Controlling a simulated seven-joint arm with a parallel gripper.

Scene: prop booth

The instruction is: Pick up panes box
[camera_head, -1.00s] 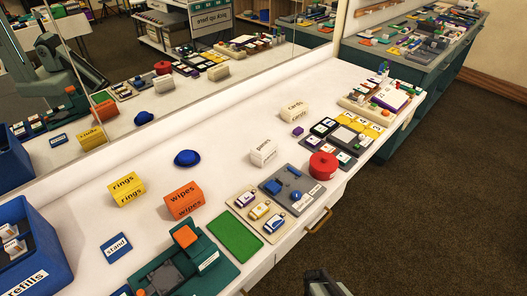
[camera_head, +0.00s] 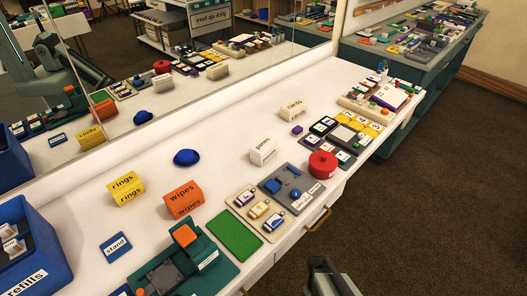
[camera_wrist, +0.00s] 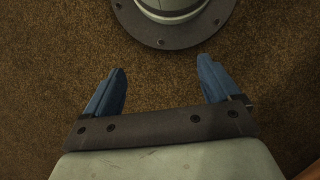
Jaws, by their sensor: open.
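The panes box (camera_head: 263,151) is a small white box with dark lettering. It stands on the white counter in the head view, left of the red round pot and behind the grey tray. My gripper (camera_head: 326,268) shows at the bottom edge of the head view, in front of the counter and well away from the box. In the wrist view my gripper (camera_wrist: 162,88) has its two blue fingers spread wide, with only brown carpet and part of a round bolted base between and beyond them. The box is not in the wrist view.
Near the box are a cream cards box (camera_head: 294,111), a red pot (camera_head: 322,165), a grey tray (camera_head: 303,205) and a blue dome (camera_head: 187,158). An orange wipes box (camera_head: 184,199) and yellow rings box (camera_head: 127,189) stand to the left. A mirror runs behind the counter.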

